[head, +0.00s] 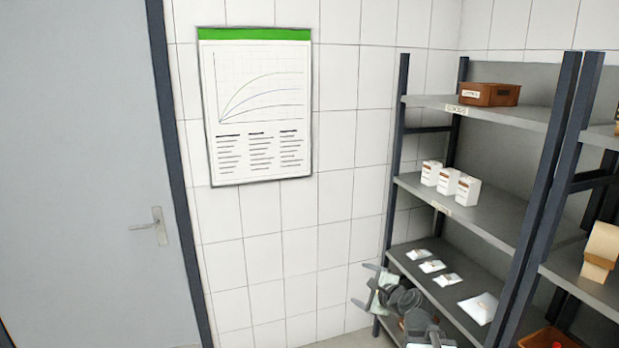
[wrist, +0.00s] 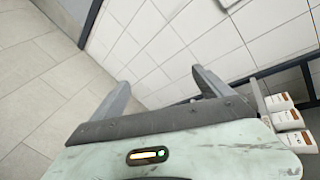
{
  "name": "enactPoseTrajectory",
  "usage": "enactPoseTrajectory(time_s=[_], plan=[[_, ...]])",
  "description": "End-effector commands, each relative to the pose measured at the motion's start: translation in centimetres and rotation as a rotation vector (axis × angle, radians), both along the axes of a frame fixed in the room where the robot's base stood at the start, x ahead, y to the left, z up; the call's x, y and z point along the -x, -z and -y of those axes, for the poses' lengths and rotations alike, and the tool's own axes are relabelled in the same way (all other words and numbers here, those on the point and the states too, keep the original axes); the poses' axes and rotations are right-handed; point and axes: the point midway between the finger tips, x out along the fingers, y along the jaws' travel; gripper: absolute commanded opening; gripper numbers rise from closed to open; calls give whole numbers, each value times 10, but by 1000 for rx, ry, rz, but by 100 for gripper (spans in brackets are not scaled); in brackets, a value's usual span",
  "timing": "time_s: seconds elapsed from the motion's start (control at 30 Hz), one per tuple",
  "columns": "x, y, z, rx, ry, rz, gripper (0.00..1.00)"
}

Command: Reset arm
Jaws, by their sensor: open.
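My gripper (head: 360,284) is in the lower right of the head view, in front of the left end of the shelf rack, with its fingers pointing left. In the wrist view my gripper (wrist: 159,80) has its two fingers spread apart with nothing between them. Tiled wall shows beyond the gap. My arm hides part of the rack's lower shelves.
A grey shelf rack (head: 397,145) stands on the right. It holds a brown bin (head: 489,95), white boxes (head: 449,185) and several flat white packets (head: 432,267). The boxes also show in the wrist view (wrist: 290,120). A grey door (head: 85,150) and a wall chart (head: 258,105) are left.

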Motion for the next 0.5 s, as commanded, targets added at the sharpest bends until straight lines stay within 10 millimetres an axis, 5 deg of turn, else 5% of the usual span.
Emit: enactPoseTrajectory(time_s=[0.03,0.1,0.17,0.23,0.33,0.5], plan=[[14,23,-38,149,-145,-39,89],[44,60,-76,408,-385,-105,89],[79,94,-88,665,-630,-179,89],[120,123,-63,922,-896,-285,89],[166,140,-22,1127,-1204,-416,89],[200,143,-6,1200,-1496,-444,89]])
